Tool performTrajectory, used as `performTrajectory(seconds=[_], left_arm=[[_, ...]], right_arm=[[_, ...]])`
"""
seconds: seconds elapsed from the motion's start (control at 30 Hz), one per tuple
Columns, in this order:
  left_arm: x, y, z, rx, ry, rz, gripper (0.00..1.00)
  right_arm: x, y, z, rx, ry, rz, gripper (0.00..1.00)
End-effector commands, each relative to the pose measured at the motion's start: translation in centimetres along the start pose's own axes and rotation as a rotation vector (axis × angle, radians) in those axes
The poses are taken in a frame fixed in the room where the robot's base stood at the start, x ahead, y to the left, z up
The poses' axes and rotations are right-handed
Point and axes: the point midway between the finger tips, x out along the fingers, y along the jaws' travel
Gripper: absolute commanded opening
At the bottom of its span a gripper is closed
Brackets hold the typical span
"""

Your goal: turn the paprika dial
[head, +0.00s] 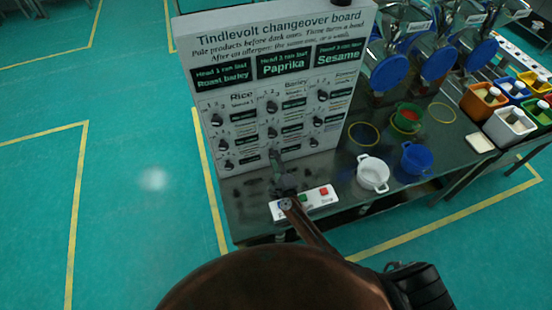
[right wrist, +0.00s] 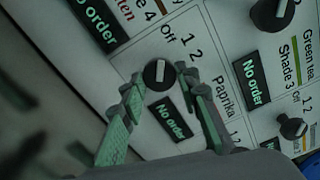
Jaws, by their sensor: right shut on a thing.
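The paprika dial (right wrist: 160,75) is a round black knob with a white pointer line. It is on the board, near the word Paprika and the marks Off, 1 and 2. Its pointer line stands upright in the right wrist view, roughly toward Off. My right gripper (right wrist: 159,80) has its two fingertips on either side of the knob, closed on it. In the head view my right gripper (head: 277,160) reaches the lower middle of the changeover board (head: 240,75) and hides the dial there. My left gripper is not in view.
Other dials (head: 271,107) sit close around on the board, one at the upper right (right wrist: 272,12) of the wrist view. A button box (head: 318,200) lies on the table below. A white pot (head: 373,173) and a blue pot (head: 416,158) stand to the right.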

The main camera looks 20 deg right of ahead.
Motion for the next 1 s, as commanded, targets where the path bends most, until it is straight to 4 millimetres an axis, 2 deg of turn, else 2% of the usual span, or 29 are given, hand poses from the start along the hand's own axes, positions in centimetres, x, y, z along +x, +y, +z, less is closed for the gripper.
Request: performTrajectory(seconds=[0.3, 0.8, 0.83, 1.0], left_arm=[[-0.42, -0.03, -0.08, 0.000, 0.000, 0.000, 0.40], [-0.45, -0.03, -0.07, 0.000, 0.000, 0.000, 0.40], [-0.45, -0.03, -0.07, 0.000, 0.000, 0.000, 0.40], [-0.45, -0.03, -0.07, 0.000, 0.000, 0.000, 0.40]], right_arm=[[0.02, -0.04, 0.07, -0.102, -0.001, 0.000, 0.05], [0.02, -0.02, 0.07, -0.118, -0.001, 0.000, 0.05], [0.02, -0.02, 0.06, -0.118, -0.001, 0.000, 0.31], [0.01, -0.03, 0.04, -0.117, 0.000, 0.000, 0.43]])
